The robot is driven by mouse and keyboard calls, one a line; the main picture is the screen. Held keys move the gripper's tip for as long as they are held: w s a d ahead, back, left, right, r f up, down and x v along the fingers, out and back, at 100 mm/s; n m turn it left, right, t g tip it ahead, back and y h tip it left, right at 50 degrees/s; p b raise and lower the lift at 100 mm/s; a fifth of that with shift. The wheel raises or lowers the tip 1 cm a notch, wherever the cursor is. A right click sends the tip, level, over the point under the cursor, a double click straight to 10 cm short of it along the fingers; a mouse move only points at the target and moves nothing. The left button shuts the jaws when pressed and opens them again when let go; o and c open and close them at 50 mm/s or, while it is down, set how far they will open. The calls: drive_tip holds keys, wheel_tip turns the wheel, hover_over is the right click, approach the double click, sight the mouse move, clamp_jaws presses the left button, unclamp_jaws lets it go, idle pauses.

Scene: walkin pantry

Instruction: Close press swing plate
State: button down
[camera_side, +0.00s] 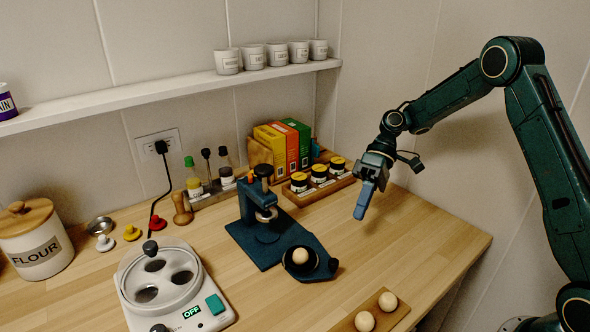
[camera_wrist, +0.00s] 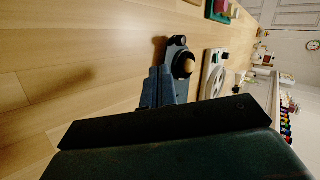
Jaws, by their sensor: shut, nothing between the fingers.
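The dark blue press (camera_side: 250,208) stands upright on its blue base on the wooden counter. Its swing plate (camera_side: 322,266) is swung out to the front right, away from the press column. A dark round cup on the plate holds a pale brown egg (camera_side: 300,256). In the wrist view the plate (camera_wrist: 177,48) and egg (camera_wrist: 188,66) show just beyond my fingertips. My gripper (camera_side: 360,212) is shut and empty, with its blue fingers pointing down. It hangs above the counter, right of and behind the plate, apart from it. The fingers also show in the wrist view (camera_wrist: 160,74).
A wooden holder (camera_side: 341,324) with two eggs lies at the front. A white egg cooker (camera_side: 205,322) stands at front left. A rack of jars (camera_side: 320,184) and several boxes (camera_side: 285,143) stand behind the press. The counter at right is clear.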

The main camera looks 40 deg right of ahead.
drive_tip(key=x, duration=0.6)
drive_tip(key=shift+s+a, duration=0.1)
drive_tip(key=shift+a, duration=0.1)
drive_tip(key=shift+s+a+r, duration=0.1)
drive_tip(key=shift+s+a, duration=0.05)
drive_tip(key=shift+a, duration=0.35)
drive_tip(key=shift+s+a, duration=0.15)
drive_tip(key=shift+a, duration=0.35)
drive_tip(key=shift+s+a, duration=0.25)
drive_tip(key=shift+a, duration=0.45)
